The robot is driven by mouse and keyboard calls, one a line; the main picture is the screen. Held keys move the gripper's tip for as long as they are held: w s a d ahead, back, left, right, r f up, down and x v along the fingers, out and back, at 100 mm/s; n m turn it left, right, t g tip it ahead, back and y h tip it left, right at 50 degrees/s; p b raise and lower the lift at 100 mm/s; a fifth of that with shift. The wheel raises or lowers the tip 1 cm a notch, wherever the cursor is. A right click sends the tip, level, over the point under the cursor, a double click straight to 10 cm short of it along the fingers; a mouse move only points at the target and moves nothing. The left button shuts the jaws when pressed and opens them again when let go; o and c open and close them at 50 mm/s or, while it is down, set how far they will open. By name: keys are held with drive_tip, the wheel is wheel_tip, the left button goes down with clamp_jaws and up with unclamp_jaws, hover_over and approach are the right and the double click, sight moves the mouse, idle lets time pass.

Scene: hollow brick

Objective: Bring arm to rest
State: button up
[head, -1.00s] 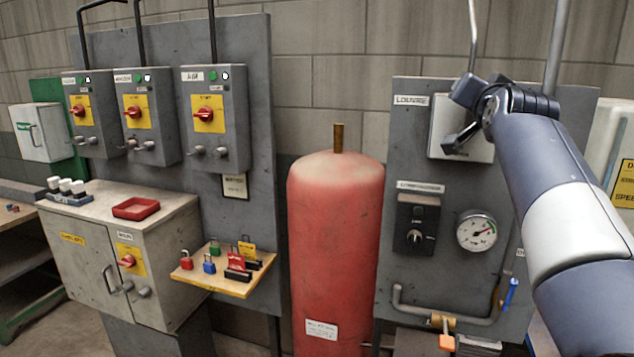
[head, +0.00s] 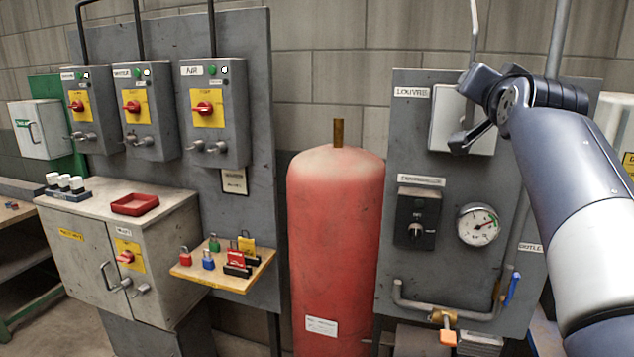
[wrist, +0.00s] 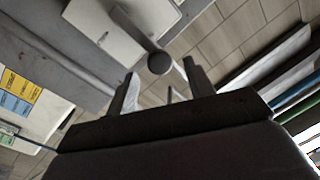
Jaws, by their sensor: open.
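My gripper (head: 464,107) is at the upper right of the head view, in front of the white louvre box (head: 447,132) on the right grey panel. Its jaws are open, and I see nothing held in them. In the wrist view my gripper's fingers (wrist: 160,92) stand apart. A dark round knob on a bar (wrist: 158,62) shows beyond and between them. I cannot tell from these views how far the gripper is from the box.
A red tank (head: 336,250) stands left of the right panel. A gauge (head: 478,224) and a pipe with a blue-handled valve (head: 513,289) sit below my arm. A small shelf with padlocks (head: 232,270), switch boxes (head: 214,113) and a grey cabinet (head: 150,245) are further left.

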drive_tip(key=p+x, duration=0.1)
drive_tip(key=x, duration=0.4)
drive_tip(key=shift+w+d+r+p, duration=0.1)
drive_tip(key=shift+w+r+p, duration=0.1)
drive_tip(key=shift+w+p, duration=0.2)
drive_tip(key=shift+s+d+f+m+b, duration=0.2)
drive_tip(key=shift+d+m+b, duration=0.15)
drive_tip(key=shift+m, duration=0.15)
drive_tip(key=shift+s+d+m, duration=0.2)
drive_tip(key=shift+d+m, duration=0.1)
drive_tip(key=shift+m, duration=0.4)
